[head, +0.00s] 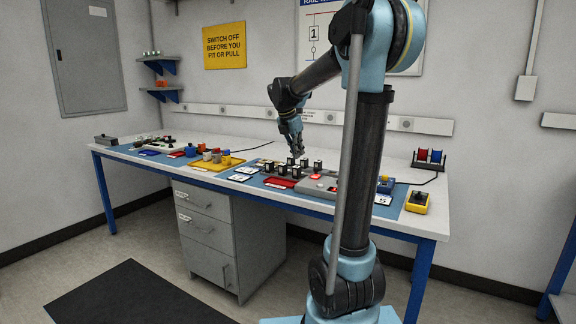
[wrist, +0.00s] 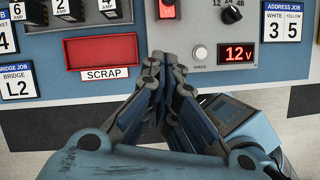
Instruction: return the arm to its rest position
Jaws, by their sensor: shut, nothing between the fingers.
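My gripper (head: 298,152) hangs above the bench near several dark upright blocks. In the wrist view my gripper (wrist: 165,58) is shut, with its fingertips together and nothing between them. Beyond the fingers lies a grey panel with a red SCRAP tray (wrist: 103,52), which looks empty. To the right of the fingertips is a red display (wrist: 237,53) reading 12 V. My arm reaches from its column on the right of the head view, bent over the bench.
The workbench (head: 420,225) carries a yellow tray (head: 205,166), a yellow device (head: 417,202) and a rack of spools (head: 429,158). Grey drawers (head: 205,232) stand underneath. A trunking rail (head: 240,111) runs along the wall behind. Open floor lies in front, with a dark mat (head: 135,295).

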